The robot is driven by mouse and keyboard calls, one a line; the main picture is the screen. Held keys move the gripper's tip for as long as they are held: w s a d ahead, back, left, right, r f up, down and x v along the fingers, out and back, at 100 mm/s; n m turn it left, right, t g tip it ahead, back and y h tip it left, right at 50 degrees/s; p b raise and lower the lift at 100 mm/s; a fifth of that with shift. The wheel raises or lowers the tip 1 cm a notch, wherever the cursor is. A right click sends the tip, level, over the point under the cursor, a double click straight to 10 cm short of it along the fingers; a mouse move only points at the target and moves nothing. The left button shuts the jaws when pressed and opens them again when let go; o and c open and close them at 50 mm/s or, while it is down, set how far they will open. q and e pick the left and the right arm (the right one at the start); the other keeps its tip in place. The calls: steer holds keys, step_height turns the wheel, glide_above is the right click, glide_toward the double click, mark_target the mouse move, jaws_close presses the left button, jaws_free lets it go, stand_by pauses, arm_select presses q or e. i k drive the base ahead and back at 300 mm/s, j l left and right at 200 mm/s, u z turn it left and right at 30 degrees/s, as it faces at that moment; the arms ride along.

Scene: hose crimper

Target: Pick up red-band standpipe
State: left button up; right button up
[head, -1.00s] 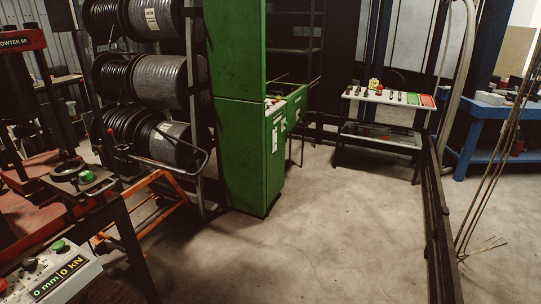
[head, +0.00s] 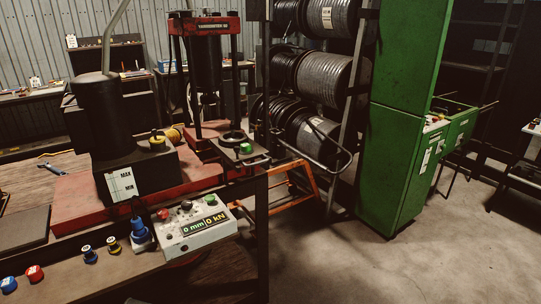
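I cannot pick out a standpipe with a red band for certain. A small red-topped piece (head: 35,273) stands at the front left of the near bench, beside a blue-topped piece (head: 9,285). Neither of my grippers is in view.
The red press (head: 205,75) stands behind. Hose reels (head: 325,75), an orange frame (head: 290,190) and a green cabinet (head: 400,150) are right. Floor (head: 400,270) is clear at front right.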

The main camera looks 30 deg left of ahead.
mark_target(232, 138)
steer(key=u, duration=1.3)
steer(key=i+l, duration=0.15)
steer(key=l, duration=0.25)
steer(key=i+l+u, duration=0.1)
steer(key=l, duration=0.35)
steer(key=i+l, duration=0.15)
steer(key=l, duration=0.25)
steer(key=i+l+u, duration=0.1)
steer(key=l, duration=0.35)
steer(key=i+l, duration=0.15)
steer(key=l, duration=0.3)
steer(key=i+l+u, duration=0.15)
steer(key=l, duration=0.25)
